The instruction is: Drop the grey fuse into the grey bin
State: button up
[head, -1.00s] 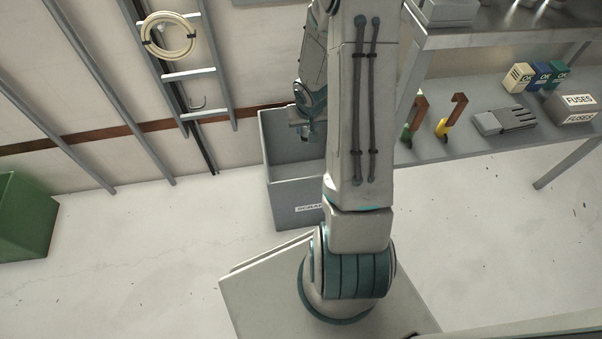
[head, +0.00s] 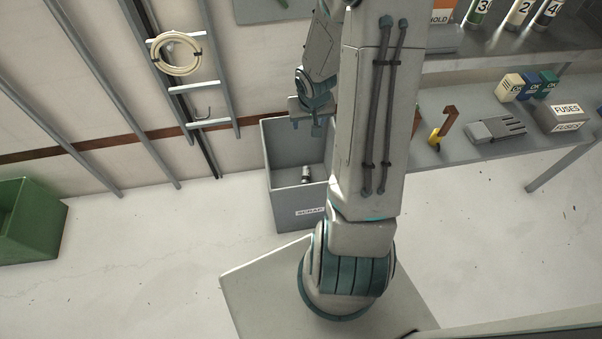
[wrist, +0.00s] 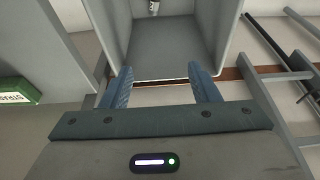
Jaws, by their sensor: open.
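The grey bin (head: 290,203), labelled SCRAP, stands on the floor against the wall in the head view. The grey fuse (head: 306,174), a small cylinder with dark and light bands, lies inside it, apart from my gripper. My gripper (head: 306,127) is open and empty above the bin's back part. In the wrist view my gripper (wrist: 160,76) shows its two blue fingers spread with nothing between them. The bin (wrist: 170,38) is beyond them, and part of the fuse (wrist: 153,6) shows at the top edge.
A grey shelf unit (head: 455,163) at the right holds a yellow-and-brown tool (head: 443,126), a grey slotted block (head: 496,130), several small boxes and a FUSES box (head: 560,117). A green bin (head: 30,220) stands at the left. A ladder (head: 212,123) leans on the wall. The floor between is clear.

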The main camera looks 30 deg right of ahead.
jog(key=shift+p+v, duration=0.6)
jog(key=shift+v, duration=1)
jog(key=shift+r, duration=0.1)
